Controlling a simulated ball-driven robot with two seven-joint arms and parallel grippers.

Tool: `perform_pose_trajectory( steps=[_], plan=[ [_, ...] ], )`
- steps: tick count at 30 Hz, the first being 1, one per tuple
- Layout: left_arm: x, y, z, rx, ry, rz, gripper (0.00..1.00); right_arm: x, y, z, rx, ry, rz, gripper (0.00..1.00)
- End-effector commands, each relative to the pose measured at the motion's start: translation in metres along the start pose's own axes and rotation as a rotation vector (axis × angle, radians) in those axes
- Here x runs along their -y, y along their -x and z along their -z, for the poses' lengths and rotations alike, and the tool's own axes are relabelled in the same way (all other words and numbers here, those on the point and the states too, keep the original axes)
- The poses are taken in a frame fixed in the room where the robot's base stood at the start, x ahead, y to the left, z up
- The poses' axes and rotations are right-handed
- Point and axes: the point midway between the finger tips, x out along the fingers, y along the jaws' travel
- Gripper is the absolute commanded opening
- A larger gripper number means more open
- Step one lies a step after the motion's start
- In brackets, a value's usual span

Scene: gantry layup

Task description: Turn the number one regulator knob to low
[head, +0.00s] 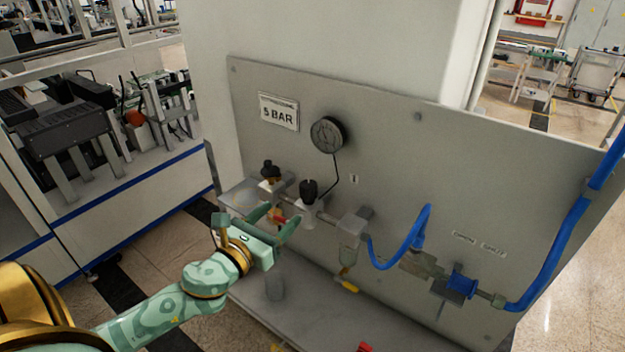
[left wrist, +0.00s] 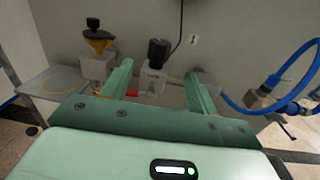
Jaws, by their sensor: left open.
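A regulator with a black knob (head: 308,188) sits on the pipe run along the grey panel, below a round gauge. In the left wrist view the same black knob (left wrist: 159,51) stands upright on its pale body, ahead of the gap between my fingers. A small label with a mark like a 1 (head: 354,179) is to its right. The knob's setting is too small to read. My left gripper (head: 277,216) is open, its two green fingers (left wrist: 159,82) apart, in front of and below the knob, with nothing seen between them. My right gripper is not in view.
A black-topped yellow valve (left wrist: 95,37) stands left of the regulator. The gauge (head: 328,134) and a 5 BAR sign (head: 279,112) are above. A blue hose (head: 420,237) loops on the right. A grey ledge (head: 330,310) runs below.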

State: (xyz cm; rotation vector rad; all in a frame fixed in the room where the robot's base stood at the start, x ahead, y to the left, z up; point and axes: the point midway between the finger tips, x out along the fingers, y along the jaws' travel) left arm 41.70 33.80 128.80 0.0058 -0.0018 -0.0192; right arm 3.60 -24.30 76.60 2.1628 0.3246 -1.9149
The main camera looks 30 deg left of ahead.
Motion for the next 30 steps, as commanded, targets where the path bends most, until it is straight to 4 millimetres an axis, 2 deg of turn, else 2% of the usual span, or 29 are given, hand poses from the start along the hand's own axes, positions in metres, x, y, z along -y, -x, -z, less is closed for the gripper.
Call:
perform_pose_trajectory(
  steps=[1, 9, 15, 21, 29, 30],
  plan=[
    [0.000, -0.012, -0.004, 0.004, 0.002, -0.001, 0.59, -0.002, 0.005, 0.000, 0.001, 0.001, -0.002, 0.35],
    [-0.001, -0.082, -0.004, 0.002, 0.006, -0.002, 0.59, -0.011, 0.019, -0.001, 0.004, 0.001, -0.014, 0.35],
    [0.000, -0.121, -0.002, 0.000, 0.006, -0.001, 0.59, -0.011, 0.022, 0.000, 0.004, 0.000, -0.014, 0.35],
    [0.000, -0.138, 0.000, -0.002, 0.006, -0.001, 0.59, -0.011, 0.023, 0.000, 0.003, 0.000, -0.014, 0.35],
    [0.000, -0.140, 0.000, -0.002, 0.006, 0.000, 0.59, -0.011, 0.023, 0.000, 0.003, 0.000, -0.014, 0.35],
    [0.000, -0.140, 0.000, -0.002, 0.006, 0.000, 0.57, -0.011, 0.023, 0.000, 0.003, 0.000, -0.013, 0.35]
  ],
)
